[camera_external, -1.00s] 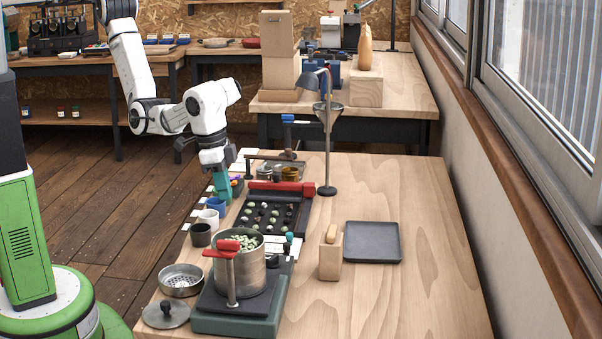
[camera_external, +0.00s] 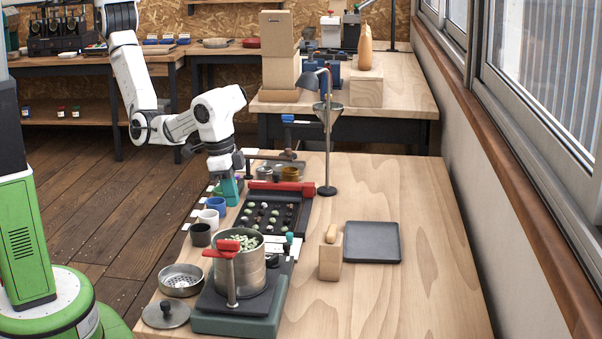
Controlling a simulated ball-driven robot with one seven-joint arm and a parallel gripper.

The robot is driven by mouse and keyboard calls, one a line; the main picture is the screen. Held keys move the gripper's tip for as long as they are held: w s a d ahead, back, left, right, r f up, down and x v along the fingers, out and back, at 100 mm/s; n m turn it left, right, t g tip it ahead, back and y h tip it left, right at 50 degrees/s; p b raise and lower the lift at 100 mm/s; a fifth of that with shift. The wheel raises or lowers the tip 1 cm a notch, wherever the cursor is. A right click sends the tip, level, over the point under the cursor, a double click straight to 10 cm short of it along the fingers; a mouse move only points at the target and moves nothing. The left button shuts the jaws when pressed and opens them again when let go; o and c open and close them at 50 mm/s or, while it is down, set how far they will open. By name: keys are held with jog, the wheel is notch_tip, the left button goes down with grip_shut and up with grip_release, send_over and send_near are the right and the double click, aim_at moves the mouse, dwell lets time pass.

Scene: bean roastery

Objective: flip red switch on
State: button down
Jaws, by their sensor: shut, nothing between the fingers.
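I cannot clearly make out a red switch. The red parts that show are a long red bar (camera_external: 281,187) at the back of the dark bean tray and a red handle (camera_external: 237,244) on a post in front of the steel pot. My gripper (camera_external: 230,199) points down with teal fingers at the left edge of the near bench, just behind the blue cup (camera_external: 216,205). It is shut and empty. It covers part of the small items there, and I cannot tell whether its tips touch anything.
A white cup (camera_external: 208,218) and a black cup (camera_external: 200,235) line the left edge. The bench's right side is mostly clear around a dark plate (camera_external: 372,242).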

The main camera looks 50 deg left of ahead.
jog(key=f, duration=0.4)
jog(key=w+d+f, duration=0.1)
jog(key=f, duration=0.6)
jog(key=shift+w+d+f, duration=0.25)
jog(key=shift+f, duration=0.15)
jog(key=shift+w+d+f, duration=0.15)
jog(key=shift+f, duration=0.2)
jog(key=shift+g+y, duration=0.3)
